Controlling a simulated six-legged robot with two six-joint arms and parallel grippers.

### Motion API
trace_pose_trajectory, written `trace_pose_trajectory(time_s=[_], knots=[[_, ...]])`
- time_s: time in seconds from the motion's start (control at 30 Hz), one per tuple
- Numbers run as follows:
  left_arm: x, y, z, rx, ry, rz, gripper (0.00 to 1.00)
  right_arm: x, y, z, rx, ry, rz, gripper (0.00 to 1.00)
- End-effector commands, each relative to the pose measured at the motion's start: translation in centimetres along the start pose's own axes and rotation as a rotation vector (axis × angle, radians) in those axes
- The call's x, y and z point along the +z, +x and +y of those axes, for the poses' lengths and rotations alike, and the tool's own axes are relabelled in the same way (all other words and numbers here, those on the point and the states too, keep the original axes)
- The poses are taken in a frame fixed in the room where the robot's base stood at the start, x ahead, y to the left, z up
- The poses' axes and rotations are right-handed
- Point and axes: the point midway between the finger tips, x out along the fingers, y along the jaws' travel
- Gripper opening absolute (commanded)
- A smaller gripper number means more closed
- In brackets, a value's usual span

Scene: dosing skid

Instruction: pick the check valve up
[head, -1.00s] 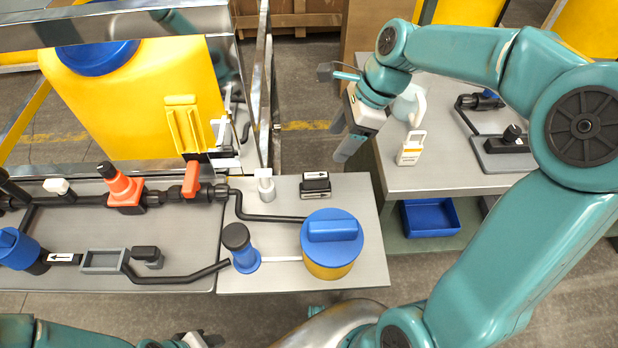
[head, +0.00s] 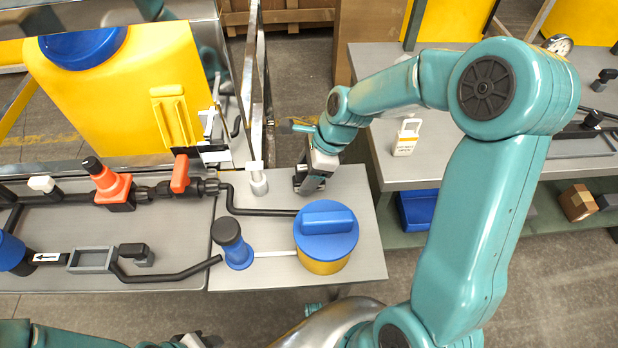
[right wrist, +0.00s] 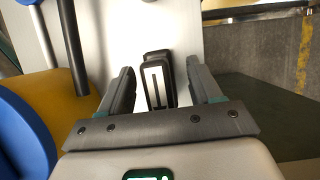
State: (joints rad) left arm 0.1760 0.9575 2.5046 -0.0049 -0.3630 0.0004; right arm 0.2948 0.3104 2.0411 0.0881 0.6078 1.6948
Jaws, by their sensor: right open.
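The check valve (right wrist: 156,84), a small black block with a white label bearing a dark line, stands on the grey bench top. In the right wrist view it lies between the two fingers of my right gripper (right wrist: 160,78), with a gap on each side. In the head view my right gripper (head: 308,186) reaches down over the back of the bench and hides most of the valve. The right gripper is open and holds nothing. My left gripper (head: 196,341) shows only in part at the bottom edge; its fingers are not clear.
A blue-lidded yellow pot (head: 326,240) and a blue post with a black cap (head: 232,243) stand in front of the right gripper. A black pipe (head: 262,212) runs close by. A white fitting (head: 258,180) stands to its left. A second bench (head: 440,150) is at right.

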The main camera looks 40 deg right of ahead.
Motion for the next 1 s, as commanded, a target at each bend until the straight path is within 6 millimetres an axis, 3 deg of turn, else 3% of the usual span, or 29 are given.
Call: trace_pose_trajectory(time_s=[0.27, 0.4, 0.47, 0.77, 1.0], knots=[[0.0, 0.0, 0.0, 0.000, 0.000, 0.000, 0.43, 0.0, 0.3, 0.0, -0.001, 0.000, 0.000, 0.61], [0.0, 0.0, 0.0, 0.000, 0.000, 0.000, 0.43, 0.0, 0.3, 0.0, -0.001, 0.000, 0.000, 0.15], [0.0, 0.0, 0.0, 0.000, 0.000, 0.000, 0.43, 0.0, 0.3, 0.0, -0.001, 0.000, 0.000, 0.00], [0.0, 0.0, 0.0, 0.000, 0.000, 0.000, 0.43, 0.1, 0.1, 0.0, -0.002, 0.000, -0.001, 0.00], [0.0, -0.7, 0.2, 0.000, 0.000, 0.000, 0.43, 1.2, -2.5, -0.1, -0.005, -0.002, -0.002, 0.00]])
